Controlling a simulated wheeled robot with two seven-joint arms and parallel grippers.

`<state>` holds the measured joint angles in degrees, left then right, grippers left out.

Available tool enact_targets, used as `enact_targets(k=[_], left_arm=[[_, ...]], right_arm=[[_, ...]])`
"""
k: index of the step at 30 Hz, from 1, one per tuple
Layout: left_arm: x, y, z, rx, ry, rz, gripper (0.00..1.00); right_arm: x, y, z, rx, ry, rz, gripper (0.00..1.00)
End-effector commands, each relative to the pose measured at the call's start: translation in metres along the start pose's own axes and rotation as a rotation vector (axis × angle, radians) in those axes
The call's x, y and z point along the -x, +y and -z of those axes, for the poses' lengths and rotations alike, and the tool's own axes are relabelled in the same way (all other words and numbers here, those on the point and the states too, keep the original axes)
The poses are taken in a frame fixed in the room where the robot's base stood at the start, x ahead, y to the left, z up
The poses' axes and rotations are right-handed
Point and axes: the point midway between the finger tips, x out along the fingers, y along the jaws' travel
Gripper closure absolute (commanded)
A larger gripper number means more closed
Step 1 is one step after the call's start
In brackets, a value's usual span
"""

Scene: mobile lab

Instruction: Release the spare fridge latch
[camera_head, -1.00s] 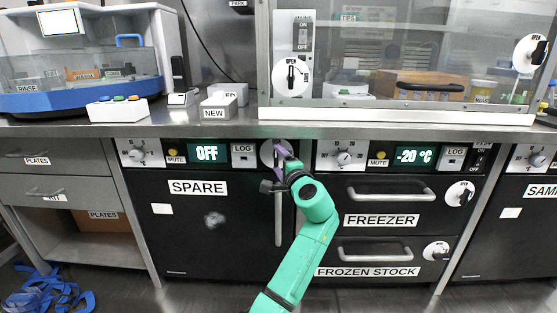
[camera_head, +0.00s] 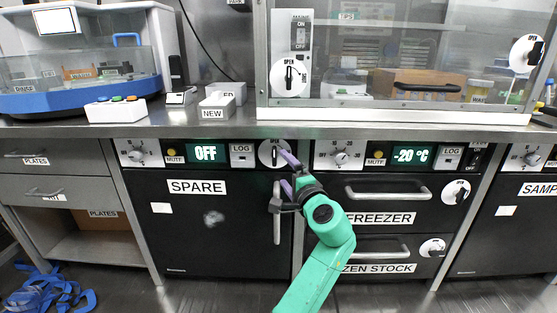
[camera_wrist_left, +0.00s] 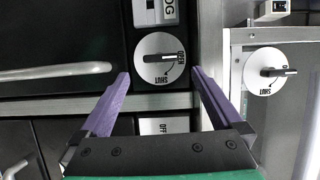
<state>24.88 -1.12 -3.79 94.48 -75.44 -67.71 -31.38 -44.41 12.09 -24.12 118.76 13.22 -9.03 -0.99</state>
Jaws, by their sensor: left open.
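The spare fridge latch (camera_head: 272,153) is a white round dial with a black lever, at the top right of the black fridge door labelled SPARE. In the left wrist view the dial (camera_wrist_left: 150,72) shows OPEN and SHUT marks, and its lever points to the OPEN mark. My left gripper (camera_head: 285,169) is open and empty, with purple fingers, just below and right of the dial. In the left wrist view its fingertips (camera_wrist_left: 161,73) lie either side of the dial, apart from the lever. The fridge door looks closed. My right gripper is not in view.
The spare fridge's vertical handle (camera_head: 277,225) is below the latch. The freezer drawers (camera_head: 388,192) are right of it, partly behind my arm. The counter edge (camera_head: 200,130) runs above. Blue straps (camera_head: 45,290) lie on the floor at left.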

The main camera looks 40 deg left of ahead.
Motion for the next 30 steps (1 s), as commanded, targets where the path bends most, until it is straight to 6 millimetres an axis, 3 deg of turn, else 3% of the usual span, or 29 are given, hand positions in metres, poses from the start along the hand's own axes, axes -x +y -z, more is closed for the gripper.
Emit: enact_targets(k=[3, 9, 26, 29, 30], left_arm=[[0.036, -0.001, 0.000, -0.001, 0.002, -0.004, 0.00], [0.071, 0.000, 0.000, 0.000, -0.001, -0.003, 0.00], [0.075, 0.002, 0.000, 0.000, 0.002, -0.003, 0.00], [0.075, 0.023, 0.009, 0.003, 0.070, -0.042, 0.00], [0.076, 0.043, 0.016, 0.010, 0.132, -0.081, 0.00]], right_arm=[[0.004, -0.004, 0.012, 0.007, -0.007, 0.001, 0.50], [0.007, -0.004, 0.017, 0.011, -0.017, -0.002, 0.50], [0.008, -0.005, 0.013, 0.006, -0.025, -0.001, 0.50], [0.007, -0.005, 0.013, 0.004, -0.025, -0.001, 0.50], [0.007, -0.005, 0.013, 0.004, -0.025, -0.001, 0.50]])
